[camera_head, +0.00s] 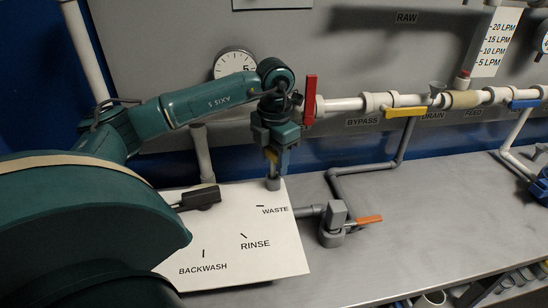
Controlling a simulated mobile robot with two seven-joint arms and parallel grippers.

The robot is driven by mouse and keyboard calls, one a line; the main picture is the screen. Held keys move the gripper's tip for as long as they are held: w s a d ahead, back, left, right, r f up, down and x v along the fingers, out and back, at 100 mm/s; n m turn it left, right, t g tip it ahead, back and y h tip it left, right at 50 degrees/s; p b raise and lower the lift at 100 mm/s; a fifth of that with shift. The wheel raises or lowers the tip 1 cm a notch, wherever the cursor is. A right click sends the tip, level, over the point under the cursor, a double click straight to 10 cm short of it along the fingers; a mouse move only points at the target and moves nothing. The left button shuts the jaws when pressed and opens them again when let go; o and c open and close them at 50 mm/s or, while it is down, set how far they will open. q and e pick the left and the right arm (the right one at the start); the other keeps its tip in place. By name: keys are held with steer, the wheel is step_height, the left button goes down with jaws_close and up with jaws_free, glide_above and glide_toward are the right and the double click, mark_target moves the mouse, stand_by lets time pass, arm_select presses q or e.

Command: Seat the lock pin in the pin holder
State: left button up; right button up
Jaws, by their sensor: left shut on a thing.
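My left gripper (272,160) reaches in from the left and points down over the back right corner of the white labelled plate (225,243). It is shut on what looks like the lock pin, which is mostly hidden by the fingers. Directly below the fingertips stands a short grey cylinder (274,184), which looks like the pin holder. I cannot tell whether the pin touches it or is inside it. A black handle (201,197) lies on the plate to the left of the gripper. My right gripper is not in view.
A red lever (310,100) stands upright close to the right of my gripper. A white pipe run with a yellow lever (405,112) crosses behind. A grey valve with an orange handle (363,220) stands right of the plate. The metal bench (440,220) is clear further right.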

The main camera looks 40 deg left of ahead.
arm_select(q)
steer(key=shift+s+f, duration=0.1)
steer(key=shift+f, duration=0.4)
steer(key=o, duration=1.1)
steer(key=shift+r, duration=0.35)
steer(key=shift+f, duration=0.1)
steer(key=shift+c, duration=0.5)
steer(key=c, duration=1.2)
steer(key=o, duration=1.3)
steer(key=shift+a, duration=0.1)
steer(key=shift+c, duration=0.2)
